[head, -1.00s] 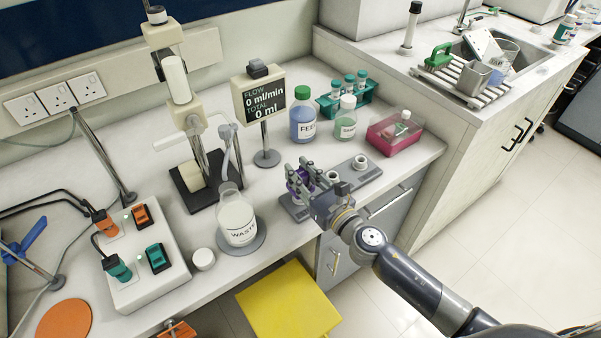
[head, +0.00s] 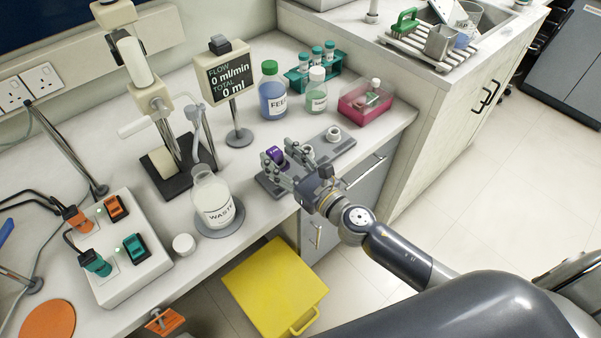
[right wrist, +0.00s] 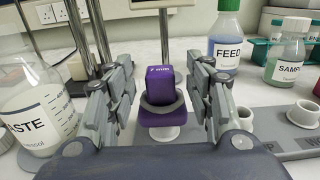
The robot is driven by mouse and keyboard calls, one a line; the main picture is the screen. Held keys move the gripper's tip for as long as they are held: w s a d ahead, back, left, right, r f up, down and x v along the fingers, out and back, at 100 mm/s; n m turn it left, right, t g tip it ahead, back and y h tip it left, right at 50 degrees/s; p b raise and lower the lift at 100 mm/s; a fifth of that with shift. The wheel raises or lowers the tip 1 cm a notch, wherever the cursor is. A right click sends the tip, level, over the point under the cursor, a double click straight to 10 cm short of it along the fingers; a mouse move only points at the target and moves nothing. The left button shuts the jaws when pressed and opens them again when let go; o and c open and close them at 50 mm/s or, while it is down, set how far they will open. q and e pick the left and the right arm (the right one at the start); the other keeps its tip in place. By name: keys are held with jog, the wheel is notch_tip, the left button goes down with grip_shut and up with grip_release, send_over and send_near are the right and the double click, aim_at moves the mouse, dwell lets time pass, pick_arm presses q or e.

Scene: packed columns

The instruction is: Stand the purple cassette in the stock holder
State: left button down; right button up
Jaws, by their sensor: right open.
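The purple cassette (head: 276,154) stands upright at the left end of the grey stock holder (head: 345,143). In the right wrist view the cassette (right wrist: 163,90) has a grey ring around its middle and sits above a white round seat. My right gripper (head: 279,157) is open, with its fingers on either side of the cassette. The right wrist view shows a gap between the cassette and each finger (right wrist: 160,85). The holder (right wrist: 300,150) has other white round sockets to the right. My left gripper is out of view.
The WASTE bottle (head: 213,200) stands left of the holder. The flow display (head: 227,76) is on a stand at back left. A yellow bin (head: 275,285) is below the bench edge.

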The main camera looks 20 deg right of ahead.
jog(key=v, duration=0.9)
jog(key=shift+s+d+r, duration=0.1)
dwell(0.3)
